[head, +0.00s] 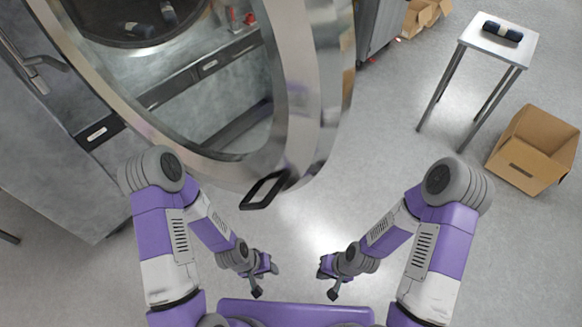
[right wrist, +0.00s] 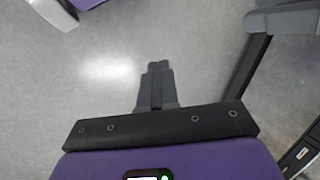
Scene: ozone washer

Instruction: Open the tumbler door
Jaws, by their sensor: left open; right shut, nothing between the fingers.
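The tumbler door (head: 303,80) is a large round silver ring with a glass middle, at the upper left of the head view. It appears to stand out from the grey machine front, which shows through the ring. A black loop handle (head: 265,190) sits on its lower edge. My left gripper (head: 264,281) is open and empty, below the handle and apart from it. My right gripper (head: 327,284) is to the right of the left one, shut and empty. Its closed fingers (right wrist: 156,88) show over bare floor in the right wrist view.
A small white table (head: 500,46) with a dark rolled item (head: 503,31) stands at the upper right. An open cardboard box (head: 534,150) lies on the floor below it. Clear floor lies between the door and the table. A metal bar handle (head: 35,68) is at the far left.

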